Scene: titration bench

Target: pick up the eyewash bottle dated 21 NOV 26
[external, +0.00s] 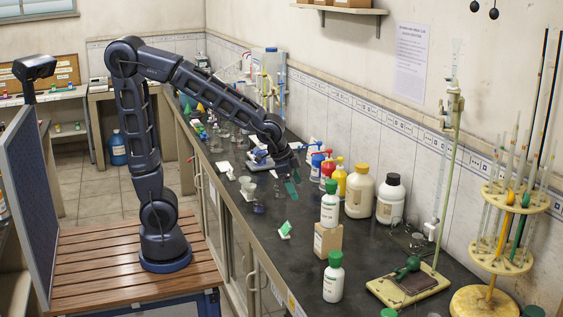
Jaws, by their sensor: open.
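White bottles with green caps stand on the dark bench in the external view. One bottle (329,207) is upright on a small cardboard box (328,241). A second bottle (333,281) is upright on the bench in front of that box. Only the green cap of a third (388,313) shows at the bottom edge. Their labels are too small to read, so I cannot tell which is dated 21 NOV 26. My gripper (290,187) is open and empty, with green at its fingertips. It is above the bench, behind and left of the bottle on the box, apart from it.
A small green-and-white item (285,229) lies left of the box. Behind stand colored wash bottles, a cream jar (360,191) and a white black-capped jar (391,198). A burette stand (409,288) and pipette rack (490,300) are at right. Glassware fills the far bench.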

